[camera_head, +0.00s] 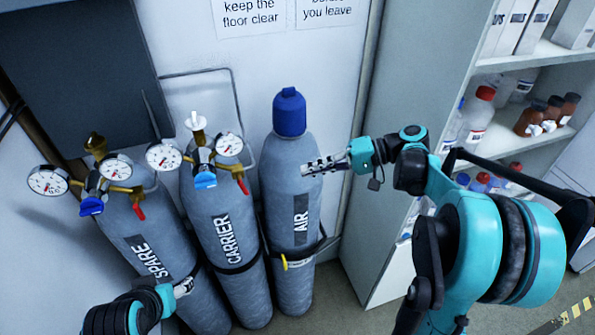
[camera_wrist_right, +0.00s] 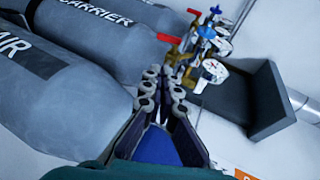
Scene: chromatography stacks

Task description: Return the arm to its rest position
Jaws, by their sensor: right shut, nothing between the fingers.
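My right arm comes in from the right in the head view. Its gripper (camera_head: 323,163) is shut and empty, beside the upper right side of the AIR cylinder (camera_head: 278,185). I cannot tell if it touches the cylinder. A blue cap (camera_head: 289,113) tops this cylinder. In the right wrist view the fingers (camera_wrist_right: 165,82) run close together, with a blue surface (camera_wrist_right: 155,145) showing between their bases. My left arm shows at the bottom left of the head view, with its gripper (camera_head: 183,287) small and partly seen in front of the SPARE cylinder (camera_head: 125,222).
The CARRIER cylinder (camera_head: 207,205) stands between SPARE and AIR. Gauges (camera_head: 163,155) and valves crowd the tops of SPARE and CARRIER. A strap with a yellow tab (camera_head: 285,262) holds AIR. Shelves with bottles (camera_head: 478,115) stand at the right, behind my right arm.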

